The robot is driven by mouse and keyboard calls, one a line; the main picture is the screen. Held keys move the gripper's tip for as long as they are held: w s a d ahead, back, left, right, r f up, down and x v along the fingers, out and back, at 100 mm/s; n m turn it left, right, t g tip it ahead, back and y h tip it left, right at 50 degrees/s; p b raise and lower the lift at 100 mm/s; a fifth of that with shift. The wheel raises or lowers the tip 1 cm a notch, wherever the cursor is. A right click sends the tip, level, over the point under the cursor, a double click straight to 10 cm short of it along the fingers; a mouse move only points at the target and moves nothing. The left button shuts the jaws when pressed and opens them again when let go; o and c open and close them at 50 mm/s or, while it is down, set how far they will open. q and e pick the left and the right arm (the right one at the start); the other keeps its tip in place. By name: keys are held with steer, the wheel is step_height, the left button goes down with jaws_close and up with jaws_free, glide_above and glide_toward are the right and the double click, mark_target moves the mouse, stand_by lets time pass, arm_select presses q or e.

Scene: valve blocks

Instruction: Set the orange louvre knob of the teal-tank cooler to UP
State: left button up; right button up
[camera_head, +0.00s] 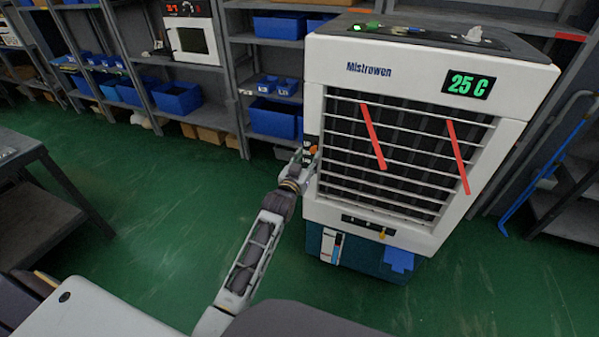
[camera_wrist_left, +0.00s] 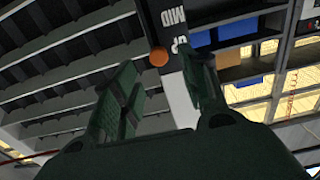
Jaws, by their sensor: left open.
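The white cooler (camera_head: 317,105) with the teal tank (camera_head: 355,254) stands right of centre in the head view. Its orange knob (camera_head: 313,149) shows small at the left side, by a dark strip. In the left wrist view the orange knob (camera_wrist_left: 158,57) sits at the edge of a black label panel (camera_wrist_left: 172,20) whose lettering, including MID, appears upside down. My left gripper (camera_head: 304,158) is at the cooler's left side, close to the knob. In the wrist view its open fingers (camera_wrist_left: 163,75) frame the knob; contact and the knob's setting cannot be told.
The cooler's grille (camera_head: 400,155) carries two red strips, and a green 25 C display (camera_head: 468,85) is above it. A yellow knob (camera_head: 382,233) sits on the lower panel. Shelves with blue bins (camera_head: 272,118) stand behind. Green floor is clear to the left.

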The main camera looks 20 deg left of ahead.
arm_select(q)
steer(key=s, duration=0.6)
steer(key=shift+s+a, duration=0.15)
steer(key=shift+s, duration=0.2)
stand_by(0.5)
